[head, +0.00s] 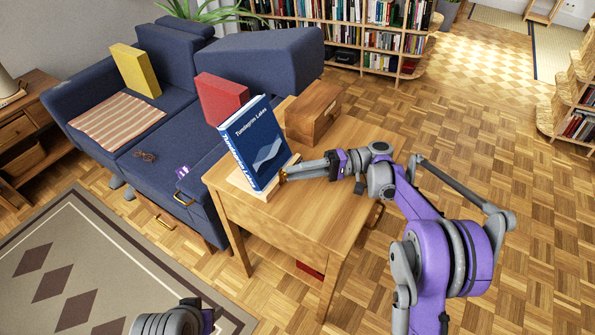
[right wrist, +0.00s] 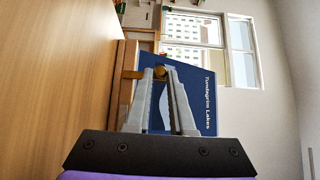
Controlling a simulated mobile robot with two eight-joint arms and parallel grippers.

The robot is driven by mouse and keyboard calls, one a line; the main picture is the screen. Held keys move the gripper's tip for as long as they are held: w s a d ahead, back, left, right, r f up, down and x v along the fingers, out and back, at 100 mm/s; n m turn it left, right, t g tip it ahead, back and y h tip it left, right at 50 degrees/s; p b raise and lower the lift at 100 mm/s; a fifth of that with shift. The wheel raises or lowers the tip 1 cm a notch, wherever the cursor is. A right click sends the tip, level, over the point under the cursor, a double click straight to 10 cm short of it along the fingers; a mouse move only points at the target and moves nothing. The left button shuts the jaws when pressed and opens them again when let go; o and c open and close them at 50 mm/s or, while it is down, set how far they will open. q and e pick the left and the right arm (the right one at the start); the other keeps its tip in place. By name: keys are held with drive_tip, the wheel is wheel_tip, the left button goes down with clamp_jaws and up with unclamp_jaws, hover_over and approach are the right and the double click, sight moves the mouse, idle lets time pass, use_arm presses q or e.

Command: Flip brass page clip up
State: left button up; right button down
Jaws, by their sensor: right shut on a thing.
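A blue book titled "Tumlegrim Lakes" (head: 254,143) stands tilted back on a small wooden stand (head: 240,183) on the side table. It also shows behind my fingers in the right wrist view (right wrist: 207,82). The brass page clip (head: 283,174) is at the lower right edge of the book; its round brass end (right wrist: 160,72) lies between my fingertips. My right gripper (head: 288,174) reaches in from the right and is shut on the clip, and its fingers (right wrist: 162,76) hide part of it.
The wooden side table (head: 300,215) also holds a wooden box (head: 313,112) behind the book. A blue sofa (head: 170,110) with a red cushion (head: 220,98) stands close on the left. The parquet floor to the right is clear.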

drive_tip(key=c, duration=0.8)
unclamp_jaws()
drive_tip(key=shift+d, duration=0.1)
drive_tip(key=d, duration=0.2)
drive_tip(key=w+d, duration=0.1)
drive_tip(key=d, duration=0.4)
drive_tip(key=shift+w+d+p, duration=0.1)
drive_tip(key=shift+w+p, duration=0.05)
drive_tip(key=shift+p, duration=0.2)
drive_tip(key=d+p, duration=0.1)
drive_tip(key=p, duration=0.2)
drive_tip(key=d+p, duration=0.1)
drive_tip(key=p, duration=0.2)
drive_tip(key=d+p, duration=0.1)
drive_tip(key=p, duration=0.2)
drive_tip(key=shift+w+r, duration=0.25)
drive_tip(key=shift+r, duration=0.1)
drive_tip(key=shift+d+f+p, duration=0.15)
drive_tip(key=shift+f+p, duration=0.25)
drive_tip(key=shift+p, duration=0.4)
